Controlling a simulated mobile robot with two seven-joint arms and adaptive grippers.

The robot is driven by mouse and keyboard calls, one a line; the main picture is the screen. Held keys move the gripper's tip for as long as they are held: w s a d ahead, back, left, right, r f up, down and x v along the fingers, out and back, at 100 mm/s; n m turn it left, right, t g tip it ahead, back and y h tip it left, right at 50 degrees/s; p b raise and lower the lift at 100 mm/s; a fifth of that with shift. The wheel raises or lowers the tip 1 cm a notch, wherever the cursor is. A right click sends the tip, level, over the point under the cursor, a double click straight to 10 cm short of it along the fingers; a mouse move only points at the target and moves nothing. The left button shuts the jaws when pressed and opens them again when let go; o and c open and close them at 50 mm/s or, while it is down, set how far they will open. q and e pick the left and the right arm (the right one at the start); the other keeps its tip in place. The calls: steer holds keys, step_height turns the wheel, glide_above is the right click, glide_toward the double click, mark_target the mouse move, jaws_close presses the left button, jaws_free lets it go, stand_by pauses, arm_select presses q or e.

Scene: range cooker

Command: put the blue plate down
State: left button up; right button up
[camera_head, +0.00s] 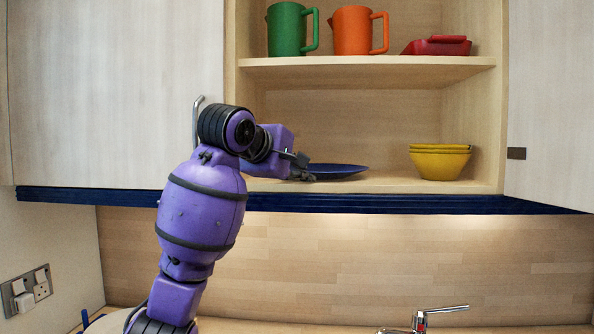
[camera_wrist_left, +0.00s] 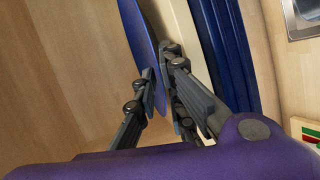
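The blue plate (camera_head: 338,170) is a flat, dark blue disc, nearly level, at the lower shelf of the open cupboard. It is at or just above the shelf board; I cannot tell whether it touches. My left gripper (camera_head: 303,168) reaches in from the left and is at the plate's left edge. In the left wrist view, the plate (camera_wrist_left: 143,35) shows edge-on between the two fingers of my left gripper (camera_wrist_left: 162,72), which are close together on its rim. The fingers hide part of the rim. My right gripper is not in view.
The lower shelf (camera_head: 385,187) also holds stacked yellow bowls (camera_head: 440,163) at the right, with free board between. The upper shelf (camera_head: 370,63) carries a green jug (camera_head: 287,32), an orange jug (camera_head: 352,32) and red dishes (camera_head: 440,46). A tap (camera_head: 420,320) stands below.

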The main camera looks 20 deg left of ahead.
arm_select(q)
steer(key=shift+r, duration=0.15)
steer(key=v, duration=1.2)
steer(key=shift+a, duration=0.1)
